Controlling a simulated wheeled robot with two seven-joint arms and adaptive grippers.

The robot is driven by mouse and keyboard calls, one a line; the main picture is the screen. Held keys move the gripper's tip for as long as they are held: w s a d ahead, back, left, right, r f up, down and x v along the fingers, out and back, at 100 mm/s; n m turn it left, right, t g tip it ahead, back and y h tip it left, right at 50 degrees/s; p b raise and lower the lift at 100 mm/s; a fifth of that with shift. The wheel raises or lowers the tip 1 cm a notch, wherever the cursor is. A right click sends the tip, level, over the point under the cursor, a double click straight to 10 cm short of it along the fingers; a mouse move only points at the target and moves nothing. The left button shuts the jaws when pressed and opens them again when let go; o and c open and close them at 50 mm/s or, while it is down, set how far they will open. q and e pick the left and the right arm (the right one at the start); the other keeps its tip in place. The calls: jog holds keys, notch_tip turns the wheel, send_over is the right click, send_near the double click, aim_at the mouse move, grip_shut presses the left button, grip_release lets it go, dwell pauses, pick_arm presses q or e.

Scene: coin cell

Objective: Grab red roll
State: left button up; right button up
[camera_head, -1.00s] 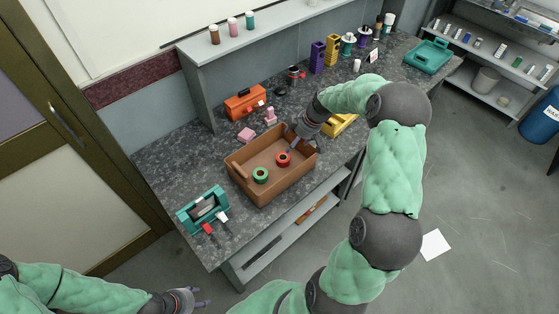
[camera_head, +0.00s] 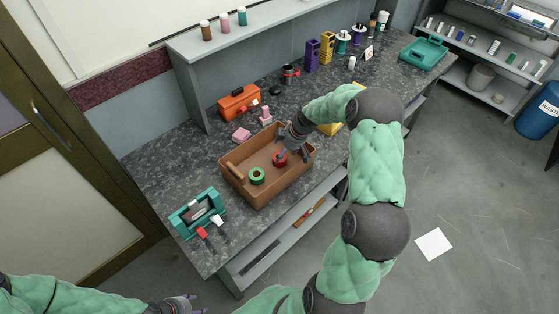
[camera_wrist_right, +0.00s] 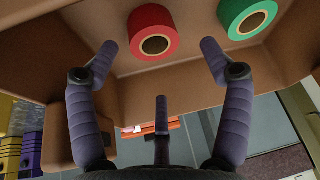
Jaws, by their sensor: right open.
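The red roll (camera_head: 279,160) lies in the brown box (camera_head: 243,194) on the grey counter. In the right wrist view the red roll (camera_wrist_right: 152,34) is at the top, just beyond my open fingers, with its hole showing. The green roll (camera_head: 257,176) lies beside it to the left in the head view, and at the upper right of the wrist view (camera_wrist_right: 247,17). My right gripper (camera_head: 284,149) reaches into the box close to the red roll. In the wrist view this gripper (camera_wrist_right: 160,55) is open and empty. My left gripper (camera_head: 193,299) is low at the left, away from the counter; its opening is unclear.
An orange toolbox (camera_head: 239,102) and pink pieces (camera_head: 241,134) stand behind the box. A teal holder (camera_head: 195,213) is at the near left of the counter. A yellow object (camera_head: 330,128) lies behind my right arm. The box walls surround the rolls.

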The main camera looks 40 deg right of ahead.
jog(key=x, duration=0.2)
jog(key=b+x, duration=0.1)
jog(key=x, duration=0.1)
jog(key=shift+d+f, duration=0.2)
jog(key=shift+f, duration=0.2)
jog(key=shift+s, duration=0.1)
jog(key=shift+c, duration=0.3)
jog(key=c, duration=1.1)
